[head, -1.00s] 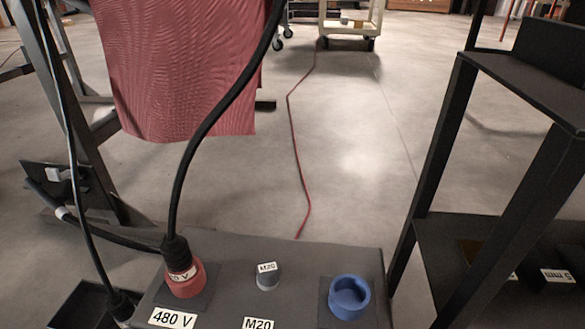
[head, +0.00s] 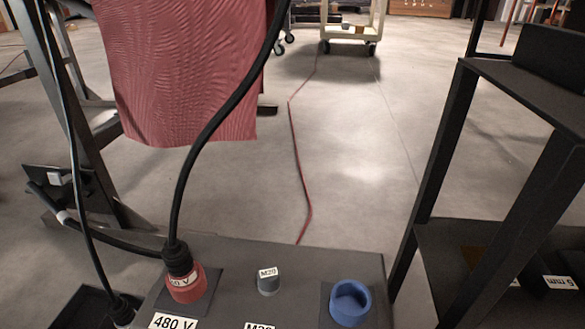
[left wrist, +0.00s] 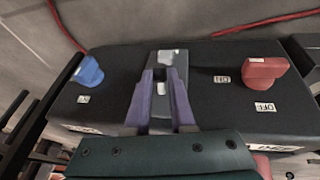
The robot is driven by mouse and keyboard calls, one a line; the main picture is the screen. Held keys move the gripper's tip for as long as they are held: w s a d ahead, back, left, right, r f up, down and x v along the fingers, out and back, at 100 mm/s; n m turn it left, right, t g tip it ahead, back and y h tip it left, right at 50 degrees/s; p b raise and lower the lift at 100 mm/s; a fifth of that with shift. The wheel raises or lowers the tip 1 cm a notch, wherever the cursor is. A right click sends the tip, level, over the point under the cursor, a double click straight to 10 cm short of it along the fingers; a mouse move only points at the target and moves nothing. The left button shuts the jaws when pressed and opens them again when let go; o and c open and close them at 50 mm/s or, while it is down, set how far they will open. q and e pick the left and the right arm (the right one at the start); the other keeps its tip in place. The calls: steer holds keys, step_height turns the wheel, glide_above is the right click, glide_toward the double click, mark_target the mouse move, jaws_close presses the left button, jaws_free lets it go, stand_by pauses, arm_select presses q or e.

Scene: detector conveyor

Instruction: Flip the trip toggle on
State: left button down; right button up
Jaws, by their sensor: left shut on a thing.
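My left gripper (left wrist: 162,76) shows in the left wrist view with two purple fingers over the top of a dark box (left wrist: 215,60). The fingers are close together around a small light grey piece on a grey plate (left wrist: 165,57). It may be the trip toggle, but the fingers hide much of it. A red handle (left wrist: 264,71) stands to the right on the box, beside a white label reading OFF (left wrist: 265,107). A blue knob (left wrist: 90,71) is at the box's left end. Neither gripper shows in the head view.
In the head view, a dark panel carries a red 480 V plug (head: 186,282) with a black cable, a grey M20 cap (head: 268,282) and a blue socket (head: 350,303). A black shelf (head: 540,90) stands right. Open floor (head: 365,160) lies behind the panel.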

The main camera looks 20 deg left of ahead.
arm_select(q)
steer(key=shift+w+r+g+p, duration=0.25)
steer(key=shift+r+g+p, duration=0.2)
steer(key=shift+g+p, duration=0.4)
steer(key=shift+w+g+h, duration=0.15)
steer(key=shift+g+h, duration=0.35)
steer(key=shift+g, duration=0.15)
steer(key=shift+w+a+r+n+g+b, duration=0.15)
steer(key=shift+n+g+b, duration=0.15)
steer(key=shift+g+b, duration=0.5)
steer(key=shift+w+r+g+h+b, duration=0.2)
steer(key=shift+g+h+b, duration=0.3)
steer(key=shift+g, duration=0.5)
steer(key=shift+s+r, duration=0.1)
